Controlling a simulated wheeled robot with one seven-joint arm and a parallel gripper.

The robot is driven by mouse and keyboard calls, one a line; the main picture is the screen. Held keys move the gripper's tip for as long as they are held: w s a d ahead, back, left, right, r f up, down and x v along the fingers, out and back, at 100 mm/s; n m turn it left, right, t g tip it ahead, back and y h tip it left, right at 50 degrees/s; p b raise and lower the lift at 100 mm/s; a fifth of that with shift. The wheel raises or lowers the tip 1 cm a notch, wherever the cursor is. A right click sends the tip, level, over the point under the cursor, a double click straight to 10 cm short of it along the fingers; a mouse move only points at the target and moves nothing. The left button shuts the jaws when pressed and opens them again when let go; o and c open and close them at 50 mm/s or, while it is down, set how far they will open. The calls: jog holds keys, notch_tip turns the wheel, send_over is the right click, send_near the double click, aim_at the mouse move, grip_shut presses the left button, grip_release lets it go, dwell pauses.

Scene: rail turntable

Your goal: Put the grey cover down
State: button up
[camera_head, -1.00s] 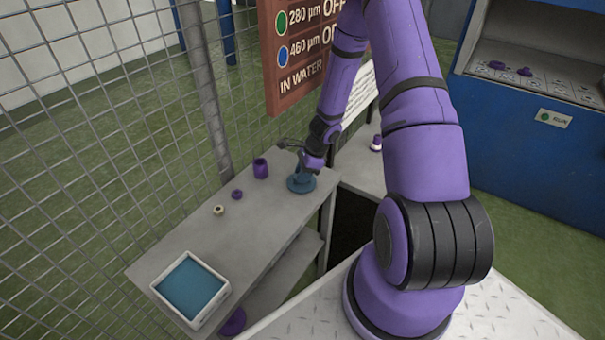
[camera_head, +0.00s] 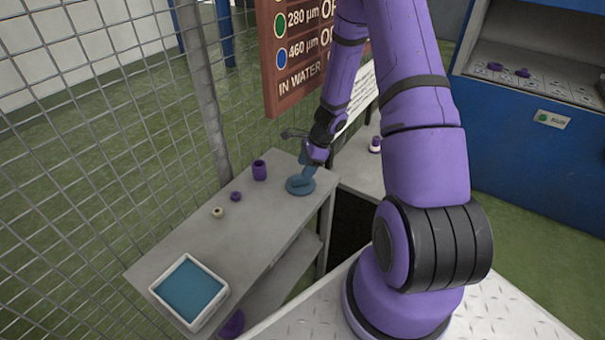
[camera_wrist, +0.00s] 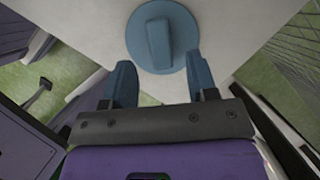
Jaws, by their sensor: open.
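The cover is a round blue-grey disc (camera_head: 298,187) with a raised bar handle, lying flat on the far right end of the grey bench. It also shows at the top of the wrist view (camera_wrist: 174,60), with its handle upright in the middle. My gripper (camera_head: 306,168) is just above the cover in the head view. In the wrist view, its two blue fingers (camera_wrist: 160,62) are spread apart, one on each side below the handle, with nothing between them. The fingers look clear of the handle.
On the bench (camera_head: 175,240) stand a purple cup (camera_head: 260,171), a small purple ring (camera_head: 236,197), a cream ring (camera_head: 217,213) and a white tray with a blue inside (camera_head: 160,291). A wire fence (camera_head: 100,150) runs behind. A purple-and-white piece (camera_head: 375,145) stands farther right.

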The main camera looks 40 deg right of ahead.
jog(key=v, duration=0.7)
jog(key=shift+r, duration=0.4)
jog(key=shift+d, duration=0.1)
